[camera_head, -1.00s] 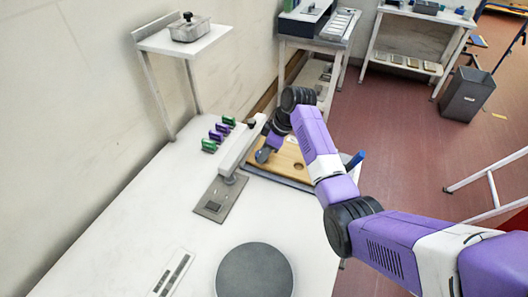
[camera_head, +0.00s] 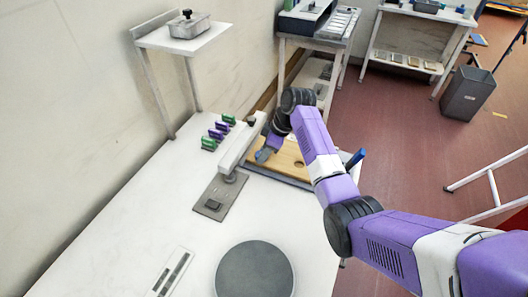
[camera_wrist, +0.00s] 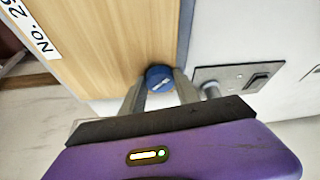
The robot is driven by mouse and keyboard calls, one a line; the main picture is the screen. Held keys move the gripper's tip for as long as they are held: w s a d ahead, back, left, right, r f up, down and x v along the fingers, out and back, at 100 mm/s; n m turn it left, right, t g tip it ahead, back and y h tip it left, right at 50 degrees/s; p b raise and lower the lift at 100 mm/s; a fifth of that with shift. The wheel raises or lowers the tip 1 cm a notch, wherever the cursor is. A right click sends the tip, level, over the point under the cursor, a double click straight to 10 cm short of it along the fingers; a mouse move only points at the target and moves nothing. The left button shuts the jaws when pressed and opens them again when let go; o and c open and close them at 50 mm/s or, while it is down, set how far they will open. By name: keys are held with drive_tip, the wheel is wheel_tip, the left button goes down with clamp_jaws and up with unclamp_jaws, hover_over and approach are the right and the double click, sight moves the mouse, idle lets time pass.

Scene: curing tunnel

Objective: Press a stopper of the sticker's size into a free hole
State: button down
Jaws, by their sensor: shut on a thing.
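My gripper (camera_wrist: 158,88) is shut on a blue round stopper (camera_wrist: 159,76) with a white mark on its top. The stopper is at the edge of a wooden board (camera_wrist: 105,40) in the wrist view; I cannot tell whether it touches the board.
A white lever press with a grey base plate (camera_head: 220,198) stands left of the board. Several green and purple clips (camera_head: 215,134) stand in a row behind it. A dark round disc (camera_head: 255,270) lies on the white table (camera_head: 130,215).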

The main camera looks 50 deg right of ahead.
drive_tip(key=shift+f, duration=0.1)
drive_tip(key=shift+c, duration=2.2)
unclamp_jaws()
drive_tip(key=shift+r+p, duration=2.25)
drive_tip(key=shift+r, duration=1.25)
